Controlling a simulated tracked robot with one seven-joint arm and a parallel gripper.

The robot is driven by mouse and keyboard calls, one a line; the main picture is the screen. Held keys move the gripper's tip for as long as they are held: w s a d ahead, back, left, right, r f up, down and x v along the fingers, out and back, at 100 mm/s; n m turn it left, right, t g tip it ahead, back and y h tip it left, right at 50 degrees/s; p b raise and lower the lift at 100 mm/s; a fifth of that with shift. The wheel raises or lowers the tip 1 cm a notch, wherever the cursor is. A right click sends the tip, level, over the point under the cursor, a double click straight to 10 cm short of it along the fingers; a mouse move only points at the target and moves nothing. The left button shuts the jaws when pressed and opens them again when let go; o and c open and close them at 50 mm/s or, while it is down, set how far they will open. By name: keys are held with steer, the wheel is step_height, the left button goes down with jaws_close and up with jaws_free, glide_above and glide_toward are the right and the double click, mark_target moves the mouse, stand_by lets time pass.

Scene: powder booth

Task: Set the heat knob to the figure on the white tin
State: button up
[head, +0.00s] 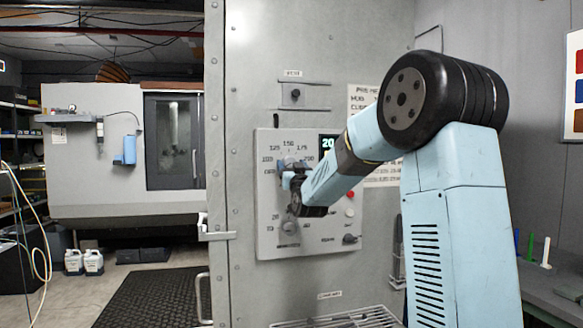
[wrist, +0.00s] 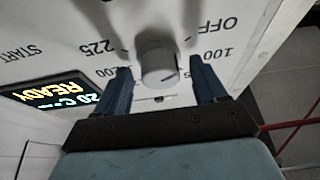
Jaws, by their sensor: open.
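The heat knob (wrist: 158,66) is a pale round knob on the light control panel (head: 267,236). In the head view my gripper (head: 291,181) is at the panel and hides most of the knob. I cannot make out a white tin or its figure in either view.
The display (wrist: 58,94) reads READY and 20 C. A second knob (head: 289,228) sits lower on the panel, with a red button (head: 350,213) and a dark switch (head: 350,239) to the right. A slatted grille (head: 345,318) lies below. Two white jugs (head: 82,262) stand on the floor.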

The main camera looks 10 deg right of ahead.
steer(key=shift+w+r, duration=0.15)
steer(key=shift+w, duration=0.1)
steer(key=shift+c, duration=0.4)
steer(key=c, duration=1)
steer(key=shift+o, duration=0.2)
